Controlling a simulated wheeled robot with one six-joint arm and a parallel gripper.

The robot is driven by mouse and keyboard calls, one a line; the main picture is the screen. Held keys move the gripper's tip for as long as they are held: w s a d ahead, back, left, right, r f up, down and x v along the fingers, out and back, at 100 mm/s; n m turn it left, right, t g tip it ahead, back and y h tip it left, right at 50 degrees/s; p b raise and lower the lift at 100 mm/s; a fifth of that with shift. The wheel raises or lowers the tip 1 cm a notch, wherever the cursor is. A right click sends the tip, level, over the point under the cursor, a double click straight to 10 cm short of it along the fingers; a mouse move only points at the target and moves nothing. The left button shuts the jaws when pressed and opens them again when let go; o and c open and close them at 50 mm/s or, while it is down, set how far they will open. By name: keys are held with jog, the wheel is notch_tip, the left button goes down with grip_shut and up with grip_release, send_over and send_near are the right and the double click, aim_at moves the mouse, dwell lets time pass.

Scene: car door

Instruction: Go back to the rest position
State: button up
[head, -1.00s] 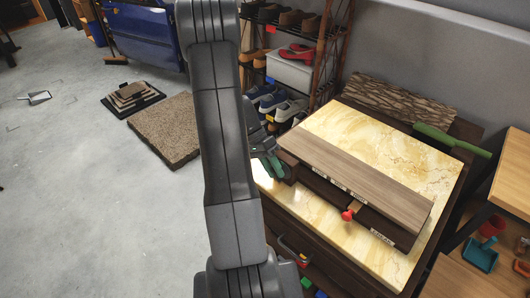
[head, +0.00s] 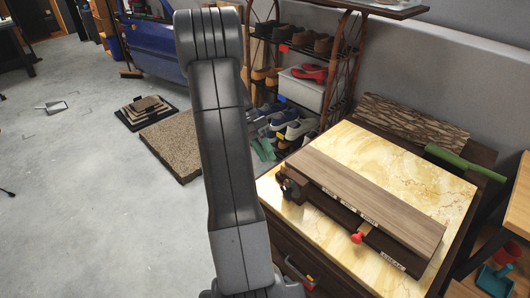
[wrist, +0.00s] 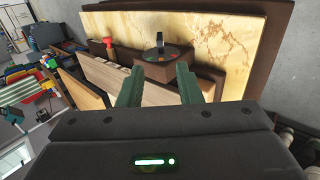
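My gripper (head: 262,149) shows partly behind my arm in the head view, beyond the near-left end of the wooden box (head: 365,195) and apart from it. In the wrist view my gripper (wrist: 158,88) has two green fingers spread apart, with nothing between them. The box has a red knob (head: 356,238) on its labelled long side. A dark round fitting (head: 287,185) sits on its left end; in the wrist view it is a disc with an upright knob (wrist: 160,42). The box lies on a marble-topped cabinet (head: 445,190).
A blue car door (head: 155,48) stands at the back left. A shoe rack (head: 300,70) is behind my gripper. A rough brown slab (head: 175,142) and a stepped stack (head: 145,108) lie on the floor. A green-handled tool (head: 460,162) lies at the back of the cabinet. Left floor is mostly clear.

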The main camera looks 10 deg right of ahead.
aim_at(282, 186)
jog(key=x, duration=1.4)
jog(key=shift+w+a+r, duration=0.1)
jog(key=shift+w, duration=0.05)
